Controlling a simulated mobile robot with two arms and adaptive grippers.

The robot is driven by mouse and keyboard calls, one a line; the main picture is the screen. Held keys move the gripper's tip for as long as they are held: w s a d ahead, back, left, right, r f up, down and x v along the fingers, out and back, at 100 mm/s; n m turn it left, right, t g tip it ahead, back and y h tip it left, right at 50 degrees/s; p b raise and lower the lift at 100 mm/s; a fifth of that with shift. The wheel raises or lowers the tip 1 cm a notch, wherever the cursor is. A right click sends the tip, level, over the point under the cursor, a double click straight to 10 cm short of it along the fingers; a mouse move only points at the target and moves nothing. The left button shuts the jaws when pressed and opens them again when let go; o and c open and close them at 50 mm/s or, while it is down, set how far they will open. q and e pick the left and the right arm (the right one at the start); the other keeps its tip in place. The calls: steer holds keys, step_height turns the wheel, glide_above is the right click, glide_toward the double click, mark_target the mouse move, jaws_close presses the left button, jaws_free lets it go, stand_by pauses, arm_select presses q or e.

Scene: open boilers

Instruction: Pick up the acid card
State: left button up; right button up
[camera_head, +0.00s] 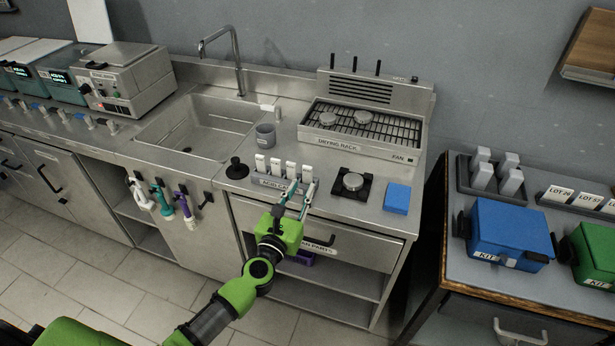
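Several white upright cards stand in a row in a grey holder (262,183) at the front of the steel counter. The holder's front label seems to begin with "ACID", and my gripper covers the rest. The rightmost card (307,173) stands just behind my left fingertips. My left gripper (305,186) reaches in from below with two slim fingers apart, one towards each side of that card in the picture. I cannot tell whether the fingers touch the card. My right gripper is not in view.
A black-based knob device (352,186) and a blue block (397,198) sit right of the holder. A black plunger-like knob (237,169) and a grey cup (265,135) are left and behind. The drying rack (345,143) stands behind, the sink (200,125) at left.

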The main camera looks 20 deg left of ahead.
mark_target(307, 177)
arm_select(q)
steer(key=w, duration=0.4)
steer(key=shift+w, duration=0.3)
steer(key=shift+s+r, duration=0.1)
steer(key=shift+c, duration=0.5)
steer(key=c, duration=0.4)
